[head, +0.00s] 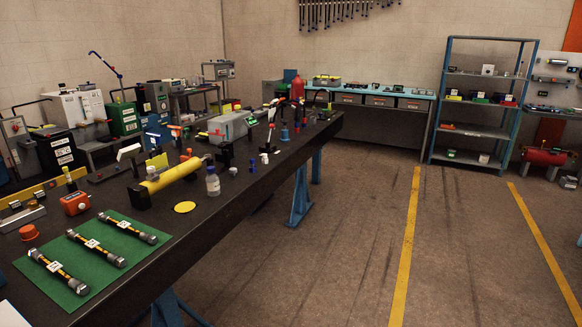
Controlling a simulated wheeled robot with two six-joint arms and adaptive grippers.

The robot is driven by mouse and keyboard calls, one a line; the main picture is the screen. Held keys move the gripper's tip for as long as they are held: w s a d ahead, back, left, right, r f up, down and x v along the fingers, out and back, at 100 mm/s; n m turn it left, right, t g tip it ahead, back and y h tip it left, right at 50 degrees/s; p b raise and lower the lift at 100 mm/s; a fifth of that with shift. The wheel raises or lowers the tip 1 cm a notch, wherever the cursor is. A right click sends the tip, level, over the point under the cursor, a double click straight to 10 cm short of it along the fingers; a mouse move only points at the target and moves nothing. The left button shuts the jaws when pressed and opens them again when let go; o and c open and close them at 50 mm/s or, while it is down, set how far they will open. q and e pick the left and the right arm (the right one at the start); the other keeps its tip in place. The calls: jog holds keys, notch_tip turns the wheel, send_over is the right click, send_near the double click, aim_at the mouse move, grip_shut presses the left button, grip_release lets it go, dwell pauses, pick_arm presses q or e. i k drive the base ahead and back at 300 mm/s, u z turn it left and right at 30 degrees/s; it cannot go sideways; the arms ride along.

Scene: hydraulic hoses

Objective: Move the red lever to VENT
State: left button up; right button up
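I cannot tell for certain which part is the red lever, and no VENT marking is readable in the head view. A small red piece (186,155) stands on the dark workbench (236,196) behind a yellow cylinder (172,178). Neither of my grippers is in view.
A green mat (82,283) with three labelled hoses lies at the bench's near end. The floor right of the bench is clear, up to a blue shelf rack (478,133).

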aim_at(272, 126)
jog(key=u, duration=0.15)
jog(key=i, duration=1.5)
jog(key=u, duration=0.1)
